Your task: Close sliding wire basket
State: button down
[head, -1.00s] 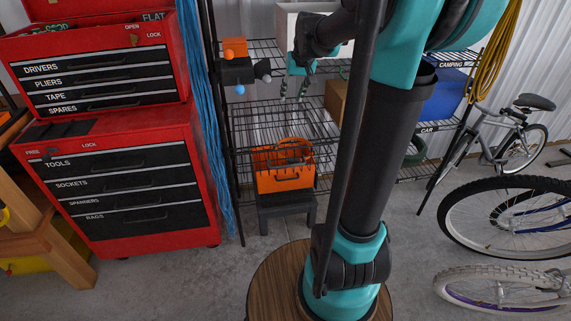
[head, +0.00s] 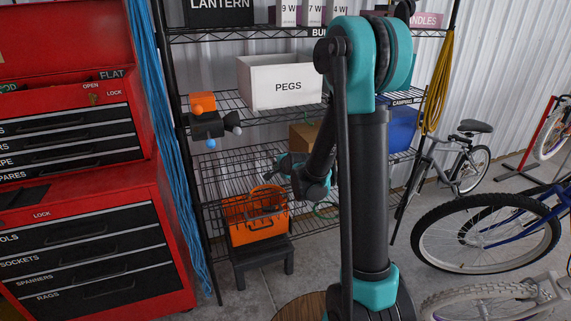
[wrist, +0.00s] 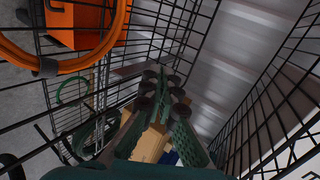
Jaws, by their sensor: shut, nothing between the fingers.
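The black sliding wire basket (head: 232,166) is on the shelf rack in the head view, above the orange toolbox. How far it is pulled out is hard to tell. My gripper (head: 284,163) is at its right end, low on the arm, with its fingers hard to make out there. In the wrist view my gripper (wrist: 164,82) shows green fingers with dark round joints, shut and empty. Black wire mesh (wrist: 262,125) runs along both sides of the fingers. I cannot tell whether they touch the wire.
An orange toolbox (head: 257,228) sits on a dark stool (head: 262,262) under the basket. A white pegs box (head: 280,85) and an orange-and-black object (head: 208,122) stand on the shelf above. The red tool chest (head: 90,240) is left, bicycles (head: 485,235) right.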

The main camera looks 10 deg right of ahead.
jog(key=shift+w+d+f+m, duration=0.15)
jog(key=shift+w+f+m, duration=0.2)
jog(key=shift+m, duration=0.05)
send_near(266, 163)
jog(key=f, duration=0.1)
jog(key=w+f, duration=0.1)
jog(key=f, duration=0.1)
jog(key=shift+w+f, duration=0.25)
jog(key=shift+f, duration=0.05)
jog(key=shift+w+a, duration=0.25)
jog(key=shift+w, duration=0.3)
jog(key=shift+w+a, duration=0.25)
jog(key=shift+w, duration=0.35)
jog(key=shift+w+a+r, duration=0.1)
jog(key=shift+w+a, duration=0.1)
jog(key=shift+w, duration=0.45)
jog(key=shift+w, duration=0.1)
